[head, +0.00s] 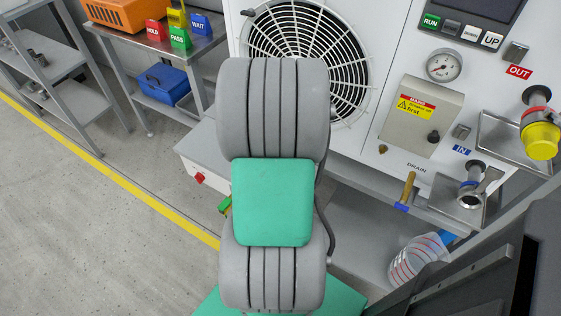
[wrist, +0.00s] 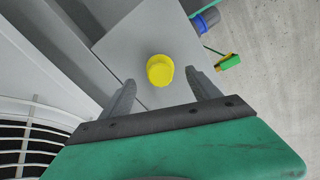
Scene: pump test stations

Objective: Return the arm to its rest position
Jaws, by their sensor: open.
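My arm stands folded in the middle of the head view, with grey ribbed joints and green covers in front of the pump station. It hides my gripper in that view. In the wrist view my gripper (wrist: 157,83) is open, its two grey fingers apart. A yellow cap (wrist: 160,70) shows in the gap between them, over a light grey surface (wrist: 125,45). The fingers do not appear to touch the cap. I cannot tell how far beyond the fingertips it is.
The station's fan grille (head: 345,60) is close behind my arm. At right are a gauge (head: 444,66), a yellow-capped OUT port (head: 541,140), an IN port (head: 470,194) and a clear striped jug (head: 415,260). A shelf cart (head: 160,60) stands upper left. Floor at left is clear.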

